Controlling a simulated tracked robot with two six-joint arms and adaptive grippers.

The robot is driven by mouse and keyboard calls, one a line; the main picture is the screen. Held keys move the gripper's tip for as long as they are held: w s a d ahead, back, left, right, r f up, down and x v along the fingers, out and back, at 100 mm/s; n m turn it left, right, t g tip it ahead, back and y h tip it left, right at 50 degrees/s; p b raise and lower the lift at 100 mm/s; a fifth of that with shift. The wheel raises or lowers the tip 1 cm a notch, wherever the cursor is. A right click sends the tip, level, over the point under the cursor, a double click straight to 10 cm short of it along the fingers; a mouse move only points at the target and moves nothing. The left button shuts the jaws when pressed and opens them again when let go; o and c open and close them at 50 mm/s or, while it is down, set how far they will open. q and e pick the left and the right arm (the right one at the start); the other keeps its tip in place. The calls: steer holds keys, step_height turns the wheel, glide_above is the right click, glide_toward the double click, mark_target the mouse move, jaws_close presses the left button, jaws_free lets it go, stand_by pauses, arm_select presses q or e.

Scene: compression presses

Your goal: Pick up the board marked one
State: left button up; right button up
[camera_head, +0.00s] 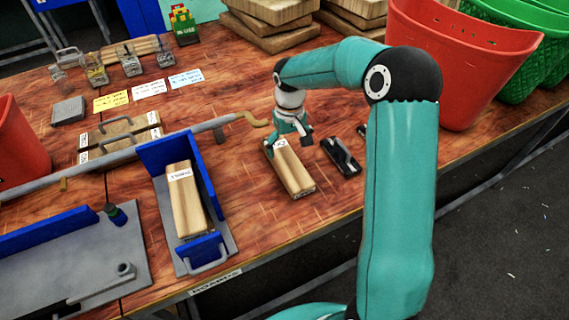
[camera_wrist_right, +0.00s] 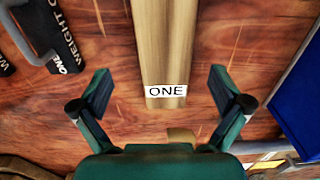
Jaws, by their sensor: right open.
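The board marked one (camera_wrist_right: 166,45) is a long, pale wooden block with a white label reading ONE near its end. In the head view the board (camera_head: 292,172) lies on the wooden table, right of the blue-walled press. My right gripper (camera_wrist_right: 162,88) is open, with one finger on each side of the board's labelled end and gaps to both sides. In the head view the right gripper (camera_head: 287,131) is over the board's far end and partly hides it. My left gripper is not in view.
A black weight (camera_head: 341,155) lies close to the board's right. The press (camera_head: 228,240) holds another labelled wooden block (camera_head: 186,205) at left. A red basket (camera_head: 470,60) stands at the back right. Bare tabletop lies in front of the board.

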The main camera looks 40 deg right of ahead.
mark_target(286, 159)
steer(key=shift+w+a+f+p, duration=0.15)
steer(key=shift+f+p, duration=0.15)
steer(key=shift+f, duration=1.25)
steer(key=shift+w+a+f+p, duration=0.15)
steer(key=shift+f+p, duration=0.15)
steer(key=shift+f, duration=1.25)
steer(key=c, duration=1.4)
steer(key=shift+r, duration=0.1)
